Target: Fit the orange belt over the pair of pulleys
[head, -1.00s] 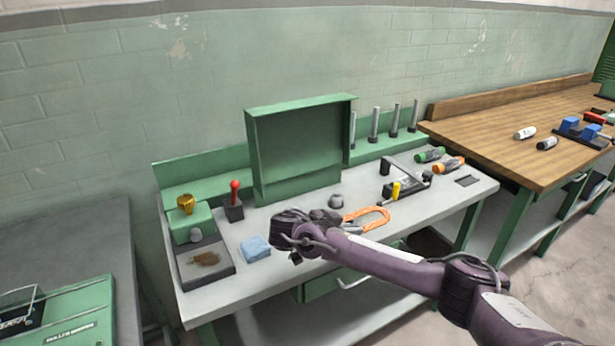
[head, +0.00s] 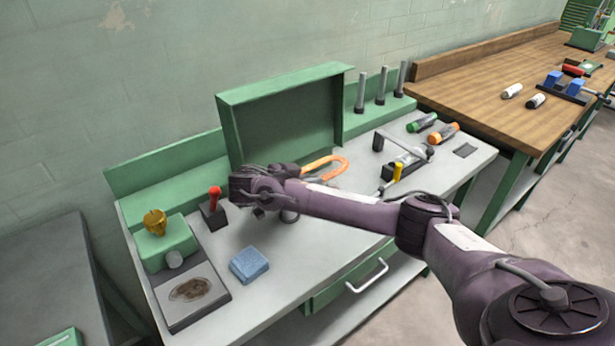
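The orange belt (head: 335,161) is a long loop held above the bench, in front of the open green housing (head: 285,128). My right gripper (head: 292,171) is at the belt's left end and appears shut on it, though the fingertips are small and partly hidden by the wrist. The belt's right end sticks out free. A small grey round part (head: 289,216) shows just below my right forearm; I cannot tell whether it is a pulley. I cannot make out a pair of pulleys. My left gripper is not in view.
On the grey bench (head: 310,249) are a red-handled lever (head: 215,197), a blue block (head: 249,264), a green unit with a brass top (head: 164,243), a dark tray (head: 192,298) and a black clamp-like tool (head: 403,157). Several upright posts (head: 381,86) stand behind. The front middle is clear.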

